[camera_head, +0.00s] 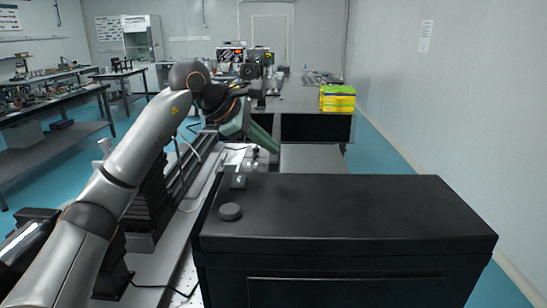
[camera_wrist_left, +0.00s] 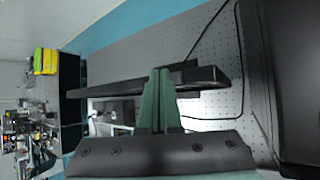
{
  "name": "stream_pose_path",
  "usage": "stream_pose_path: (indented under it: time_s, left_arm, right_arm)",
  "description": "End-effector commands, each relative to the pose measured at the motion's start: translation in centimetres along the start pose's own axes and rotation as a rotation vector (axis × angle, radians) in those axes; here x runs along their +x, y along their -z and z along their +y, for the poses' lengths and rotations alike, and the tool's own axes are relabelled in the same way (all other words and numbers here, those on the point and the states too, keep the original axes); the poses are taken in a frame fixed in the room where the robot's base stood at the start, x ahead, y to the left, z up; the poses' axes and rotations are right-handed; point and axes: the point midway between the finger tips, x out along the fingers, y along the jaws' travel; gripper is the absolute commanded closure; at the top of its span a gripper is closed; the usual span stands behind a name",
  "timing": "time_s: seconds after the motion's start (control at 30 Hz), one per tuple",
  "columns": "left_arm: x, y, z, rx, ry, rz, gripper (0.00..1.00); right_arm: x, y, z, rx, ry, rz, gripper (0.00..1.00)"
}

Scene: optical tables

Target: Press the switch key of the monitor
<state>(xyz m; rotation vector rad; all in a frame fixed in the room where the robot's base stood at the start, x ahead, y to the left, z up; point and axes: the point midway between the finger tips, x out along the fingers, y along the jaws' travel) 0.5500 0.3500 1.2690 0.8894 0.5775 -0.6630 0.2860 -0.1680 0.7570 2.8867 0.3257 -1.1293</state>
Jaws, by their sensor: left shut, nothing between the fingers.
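My left gripper (camera_head: 275,147) reaches over the optical table, beyond the far left corner of a large black box. Its green fingers are shut together and empty. In the left wrist view the closed fingertips (camera_wrist_left: 161,73) overlap a long, thin dark panel (camera_wrist_left: 112,90) that lies across the picture. This panel may be the monitor seen edge-on, but I cannot be sure. I cannot tell whether the fingers touch it. No switch key can be made out in either view. My right gripper is not in view.
The large black box (camera_head: 345,215) fills the front right, with a round dark knob (camera_head: 230,211) on top. A yellow-green stack (camera_head: 337,98) stands on the table behind. A dark cable (camera_wrist_left: 205,35) crosses the perforated tabletop (camera_wrist_left: 135,50). Blue floor lies open on the right.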

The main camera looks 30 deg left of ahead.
Motion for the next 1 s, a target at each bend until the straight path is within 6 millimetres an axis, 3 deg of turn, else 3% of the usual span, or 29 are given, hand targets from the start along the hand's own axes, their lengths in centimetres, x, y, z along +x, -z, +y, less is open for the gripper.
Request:
stream_pose_path:
  time_s: [1.0]
  left_arm:
    - [0.68,0.5,-0.5,0.0,0.002,0.001,1.0]
  right_arm:
    - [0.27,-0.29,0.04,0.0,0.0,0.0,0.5]
